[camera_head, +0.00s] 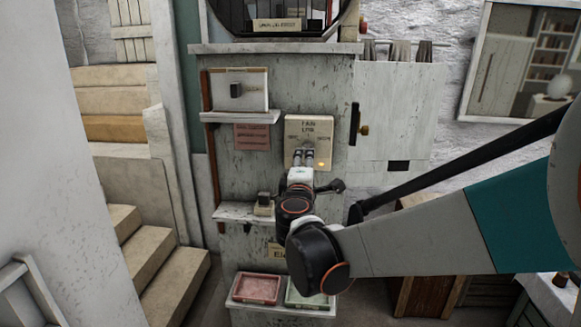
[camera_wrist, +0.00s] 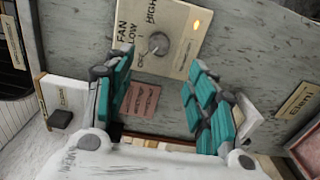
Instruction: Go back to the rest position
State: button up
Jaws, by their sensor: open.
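My gripper (camera_head: 299,158) is in front of a cream fan panel (camera_head: 297,130) on the grey cabinet. In the wrist view the teal fingers of my gripper (camera_wrist: 157,68) are spread apart, with nothing held between them. A round grey knob (camera_wrist: 158,44) on the panel shows just past the fingertips, between their lines. No contact with it is visible, but the depth gap is hard to judge. The panel carries the words FAN, LOW and HIGH and a glowing orange light (camera_head: 320,164). In the head view my gripper hides the knob.
A box with a dark switch (camera_head: 236,90) stands on the upper left shelf (camera_head: 243,118). A smaller switch (camera_head: 264,203) is on the shelf below. A pink tray (camera_head: 256,288) and a green tray (camera_head: 298,294) lie low down. Steps (camera_head: 150,255) are at left.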

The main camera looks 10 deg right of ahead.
jog(key=s+d+f+m+g+b, duration=0.3)
jog(key=s+d+f+m, duration=0.25)
jog(key=s, duration=0.25)
jog(key=s+d+f+m+g+b, duration=0.35)
jog(key=s+d+f, duration=0.2)
jog(key=s, duration=0.35)
jog(key=s+a+f+m+g+y+b, duration=0.2)
jog(key=s+a+f+m, duration=0.1)
jog(key=s+f, duration=0.4)
jog(key=s+a+f+m+g+y+b, duration=0.2)
jog(key=s+a+f+m+y+b, duration=0.1)
jog(key=s+f, duration=0.5)
jog(key=shift+s+b, duration=0.3)
jog(key=shift+s, duration=0.75)
jog(key=shift+a, duration=0.1)
